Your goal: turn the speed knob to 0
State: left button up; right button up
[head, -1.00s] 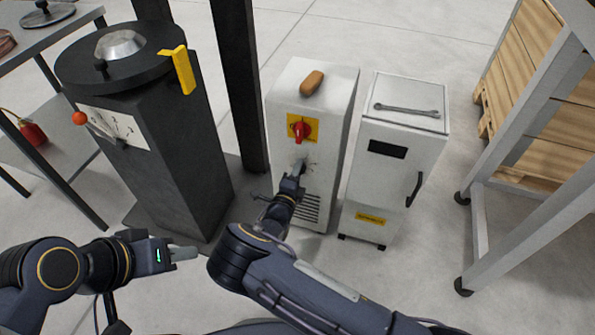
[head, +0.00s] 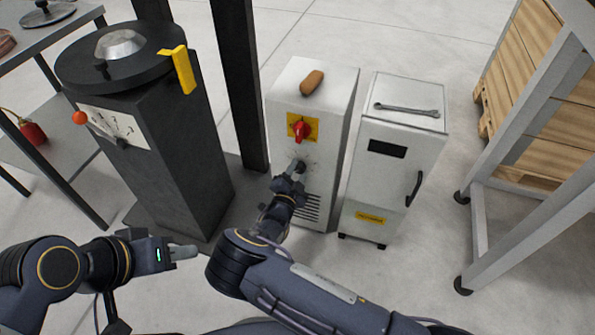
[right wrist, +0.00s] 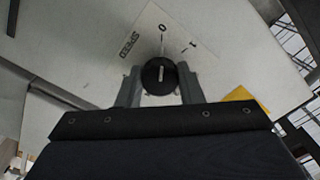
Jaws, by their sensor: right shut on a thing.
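The speed knob (right wrist: 160,76) is round and black with a white pointer line, on a pale plate (right wrist: 150,40) marked SPEED, 0 and 1. In the right wrist view its line runs up and down, in line with the 0 above it. My right gripper (right wrist: 160,92) is shut on the knob, one finger at each side. In the head view my right gripper (head: 298,168) is at the front of the white cabinet (head: 322,190), below the red switch; the knob is mostly hidden there. My left gripper (head: 184,252) is away at lower left; its finger gap does not show.
A red switch (head: 300,130) on a yellow plate sits just above my right gripper. A brown-handled object (head: 312,82) lies on the cabinet. A second white cabinet (head: 390,180) stands to the right, a black furnace-like unit (head: 175,150) to the left. Grey frame (head: 478,240) at far right.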

jog(key=shift+n, duration=0.4)
jog(key=o, duration=1)
jog(key=shift+c, duration=0.2)
jog(key=p+v, duration=0.2)
jog(key=v, duration=0.6)
jog(key=shift+w, duration=0.1)
